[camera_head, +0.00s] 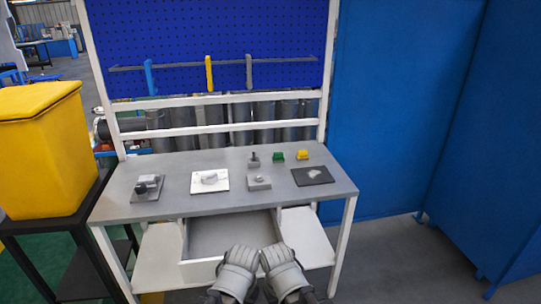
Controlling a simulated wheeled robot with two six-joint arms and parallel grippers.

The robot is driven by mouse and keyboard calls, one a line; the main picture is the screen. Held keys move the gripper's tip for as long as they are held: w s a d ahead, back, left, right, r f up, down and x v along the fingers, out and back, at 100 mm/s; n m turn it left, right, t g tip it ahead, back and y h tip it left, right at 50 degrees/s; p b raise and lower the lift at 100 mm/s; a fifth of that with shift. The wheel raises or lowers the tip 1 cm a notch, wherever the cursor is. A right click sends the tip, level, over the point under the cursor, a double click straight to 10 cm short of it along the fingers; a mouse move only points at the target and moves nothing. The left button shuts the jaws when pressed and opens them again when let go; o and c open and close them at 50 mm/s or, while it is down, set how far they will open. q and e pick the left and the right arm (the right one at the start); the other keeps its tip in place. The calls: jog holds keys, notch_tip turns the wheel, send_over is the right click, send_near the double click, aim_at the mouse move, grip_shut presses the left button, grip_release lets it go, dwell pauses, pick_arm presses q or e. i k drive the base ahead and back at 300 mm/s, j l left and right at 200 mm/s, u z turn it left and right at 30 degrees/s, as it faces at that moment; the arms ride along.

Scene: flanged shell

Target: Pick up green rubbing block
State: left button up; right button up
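The green rubbing block (277,155) sits toward the back of the grey workbench (135,212), right of the middle. A yellow block (302,154) is just to its right, and a grey block with a dark knob (253,161) is to its left. My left gripper (241,254) and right gripper (274,254) are side by side at the bottom middle, in front of the bench by the open drawer. Both are well apart from the green block. Their fingertips are too small to show whether they are open or shut.
A white plate with a pale part (200,186), a grey fixture (147,187), a grey block (259,182) and a black mat (322,178) are on the bench. The open drawer (205,232) juts out in front. A yellow bin (40,150) stands left; blue panels (400,110) stand right.

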aim_at(278, 157)
jog(key=i+l, duration=0.15)
jog(key=l, duration=0.2)
jog(key=i+l+u, duration=0.15)
jog(key=l, duration=0.2)
jog(key=i+l, duration=0.15)
jog(key=l, duration=0.2)
jog(key=i+l+u, duration=0.1)
jog(key=l, duration=0.3)
jog(key=i+l+u, duration=0.1)
jog(key=l, duration=0.25)
jog(key=i+l, duration=0.15)
jog(key=l, duration=0.25)
jog(key=i+l, duration=0.1)
jog(key=l, duration=0.3)
jog(key=i+l, duration=0.15)
jog(key=l, duration=0.25)
jog(key=i+l, duration=0.1)
jog(key=l, duration=0.3)
jog(key=i+l, duration=0.1)
jog(key=l, duration=0.3)
jog(key=i+l, duration=0.15)
jog(key=l, duration=0.25)
jog(key=j+u, duration=0.05)
